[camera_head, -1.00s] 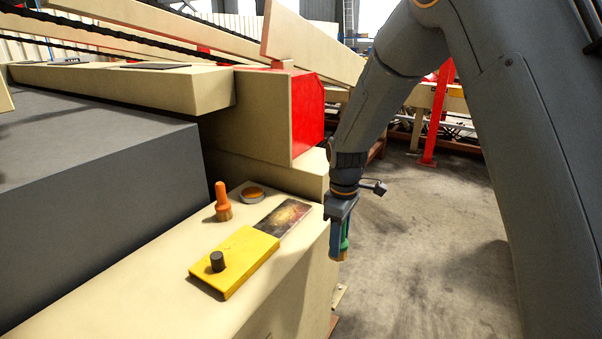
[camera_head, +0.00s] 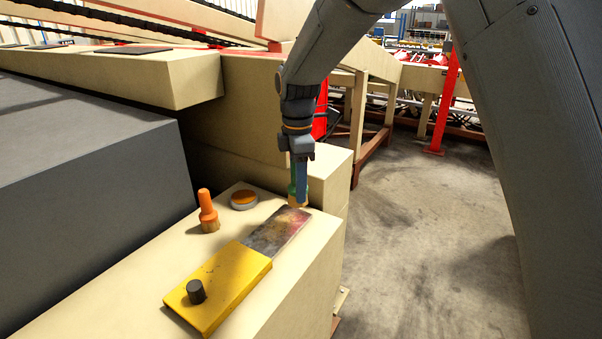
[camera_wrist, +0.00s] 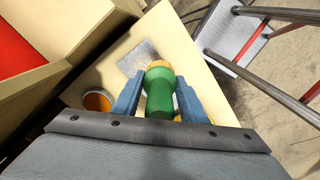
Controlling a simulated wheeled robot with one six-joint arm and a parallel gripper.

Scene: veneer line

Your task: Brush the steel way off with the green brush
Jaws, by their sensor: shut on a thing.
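My gripper (camera_head: 299,187) is shut on the green brush, which points down with its tan bristles at the far right end of the steel way (camera_head: 279,229). In the wrist view the green brush (camera_wrist: 160,95) sits between the blue fingers of my gripper (camera_wrist: 158,98). The steel way also shows there (camera_wrist: 140,57), beyond the brush. It is a dark grey strip with brownish and reddish patches, running out from the yellow block (camera_head: 226,283). I cannot tell whether the bristles touch it.
An orange-handled brush (camera_head: 208,211) stands left of the way. A round tin with an orange top (camera_head: 244,200) is beside it. A black knob (camera_head: 196,291) stands on the yellow block. A beige machine housing rises behind. Open floor lies to the right.

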